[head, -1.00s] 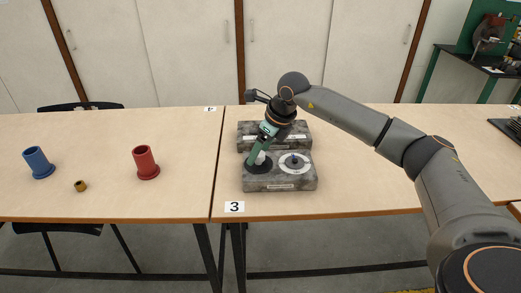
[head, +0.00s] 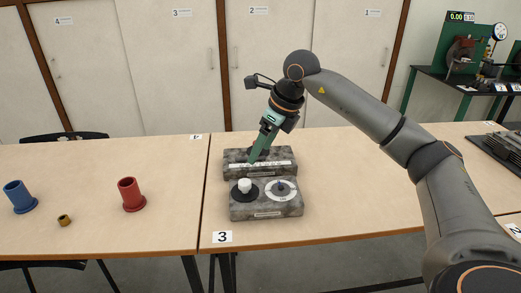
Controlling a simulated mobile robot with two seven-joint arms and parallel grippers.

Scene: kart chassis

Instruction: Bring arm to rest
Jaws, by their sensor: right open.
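My right arm reaches in from the right, and its gripper (head: 257,156) points down in front of the rear part of a grey stone-like fixture (head: 267,211). The gripper is open and holds nothing that I can see. It is up and behind a white knob on a black round base (head: 245,188), apart from it. Beside the knob sits a white dial disc with a dark centre (head: 282,190) on the same fixture. The rear block (head: 232,164) is partly hidden by the gripper. My left gripper is not in view.
On the left table stand a blue flanged cylinder (head: 19,196), a red one (head: 131,194) and a small brass bushing (head: 64,220). Dark plates (head: 497,148) lie at the right. A bench with a gauge (head: 499,32) stands at the back right.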

